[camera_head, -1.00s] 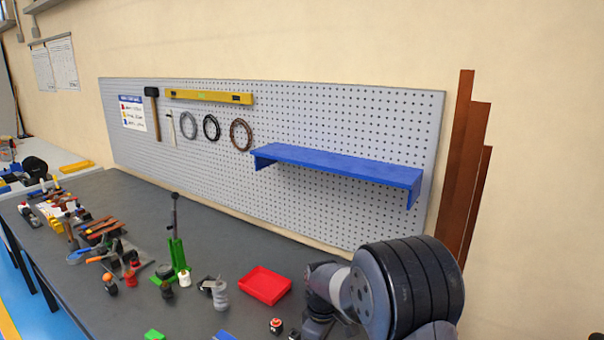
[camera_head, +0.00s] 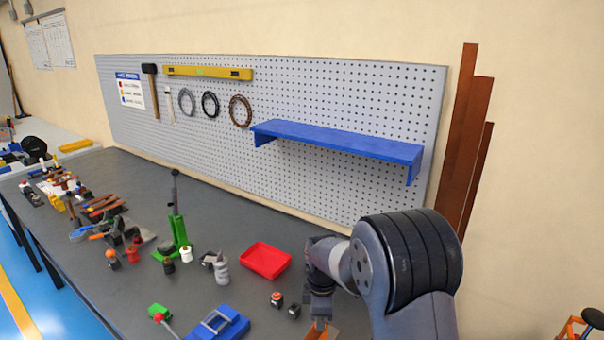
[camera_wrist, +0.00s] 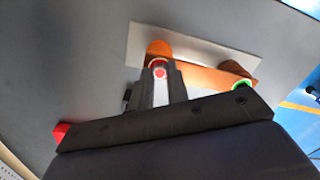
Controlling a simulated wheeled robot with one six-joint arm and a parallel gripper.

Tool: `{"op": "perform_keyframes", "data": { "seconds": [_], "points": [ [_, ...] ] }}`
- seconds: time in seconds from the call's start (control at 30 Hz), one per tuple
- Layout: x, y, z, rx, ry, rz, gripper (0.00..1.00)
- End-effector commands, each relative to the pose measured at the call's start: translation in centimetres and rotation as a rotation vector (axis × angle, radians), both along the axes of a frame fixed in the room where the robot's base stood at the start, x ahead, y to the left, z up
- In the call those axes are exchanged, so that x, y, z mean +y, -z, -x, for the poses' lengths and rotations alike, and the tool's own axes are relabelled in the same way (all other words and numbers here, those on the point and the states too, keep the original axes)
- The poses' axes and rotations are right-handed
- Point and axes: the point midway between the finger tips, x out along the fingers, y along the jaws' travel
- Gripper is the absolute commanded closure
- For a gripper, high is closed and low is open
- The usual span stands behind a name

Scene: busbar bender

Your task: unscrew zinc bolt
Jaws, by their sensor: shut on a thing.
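In the wrist view my gripper (camera_wrist: 161,80) is over an orange-brown copper bar (camera_wrist: 205,76). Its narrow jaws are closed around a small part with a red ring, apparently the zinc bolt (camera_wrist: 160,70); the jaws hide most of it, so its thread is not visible. A green ring (camera_wrist: 243,85) marks another spot at the bar's right end. The bar lies over a pale flat plate (camera_wrist: 140,42). In the head view my gripper (camera_head: 320,322) points down at the copper bar (camera_head: 327,333) at the bottom edge, largely cut off.
A red tray (camera_head: 266,261) lies on the dark bench left of my arm. Several small parts, a green upright tool (camera_head: 178,235) and a blue device (camera_head: 218,324) stand further left. A blue shelf (camera_head: 340,142) juts from the pegboard behind.

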Motion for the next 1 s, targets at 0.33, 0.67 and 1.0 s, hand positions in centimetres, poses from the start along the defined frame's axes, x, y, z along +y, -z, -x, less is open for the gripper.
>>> {"op": "perform_keyframes", "data": {
  "seconds": [0.33,0.67,1.0],
  "points": [
    [-0.01,-0.01,0.01,0.000,-0.034,0.000,1.00],
    [-0.03,-0.02,-0.01,0.000,-0.323,0.000,1.00],
    [-0.04,-0.03,-0.01,0.001,-0.535,0.000,1.00]
  ]
}}
